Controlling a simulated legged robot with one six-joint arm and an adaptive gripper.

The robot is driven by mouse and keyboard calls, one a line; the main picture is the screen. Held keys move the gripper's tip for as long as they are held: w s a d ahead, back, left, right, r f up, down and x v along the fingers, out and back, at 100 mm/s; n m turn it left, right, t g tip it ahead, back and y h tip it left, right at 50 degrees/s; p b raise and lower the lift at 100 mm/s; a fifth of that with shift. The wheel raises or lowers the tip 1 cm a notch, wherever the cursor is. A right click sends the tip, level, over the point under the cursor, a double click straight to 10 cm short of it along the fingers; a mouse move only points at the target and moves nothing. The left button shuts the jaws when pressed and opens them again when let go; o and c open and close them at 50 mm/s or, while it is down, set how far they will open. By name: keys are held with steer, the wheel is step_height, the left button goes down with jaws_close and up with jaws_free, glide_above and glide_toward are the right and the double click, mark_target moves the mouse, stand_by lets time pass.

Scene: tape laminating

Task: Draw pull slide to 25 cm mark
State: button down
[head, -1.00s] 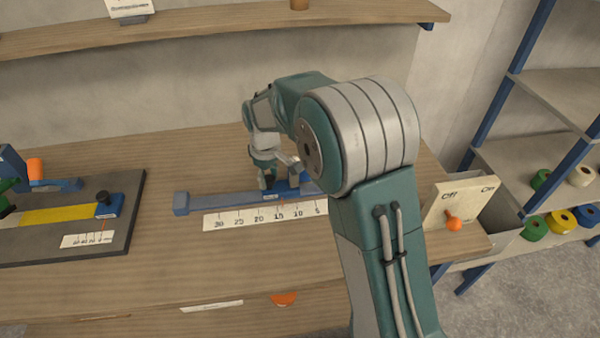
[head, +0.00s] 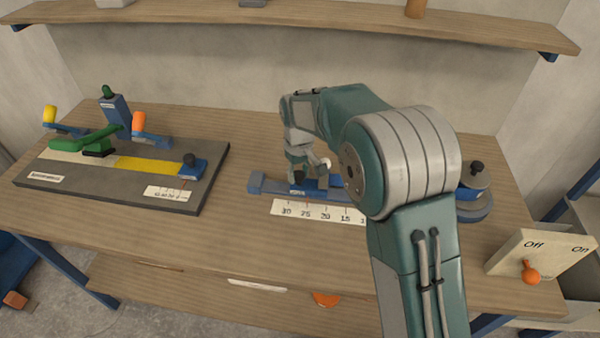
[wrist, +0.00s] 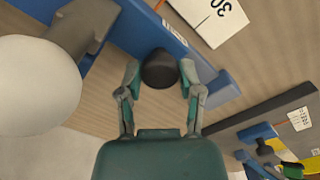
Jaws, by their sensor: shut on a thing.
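The blue pull slide (head: 318,187) sits on a long blue rail (head: 268,184) on the workbench. A white scale strip (head: 316,212) lies along the rail's near side, with 30, 25, 20 and 15 readable. The slide stands beside about the 25 mark; its exact reading is unclear from here. My gripper (head: 298,177) is over the slide, shut on its black knob. The wrist view shows the knob (wrist: 159,68) between my two fingertips (wrist: 160,75). There the 30 end of the scale (wrist: 212,15) shows too. My arm hides the low end of the scale.
A grey-based fixture (head: 110,188) with yellow tape stands at left. A blue dispenser with a black knob (head: 476,168) is behind my arm. An Off/On switch box (head: 540,250) is at the front right. A pale round thing (wrist: 38,88) is close to the wrist camera.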

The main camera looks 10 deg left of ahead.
mark_target(299, 173)
steer(key=shift+c, duration=1.3)
jaws_free()
steer(key=shift+w, duration=0.1)
step_height(299, 173, up, 12)
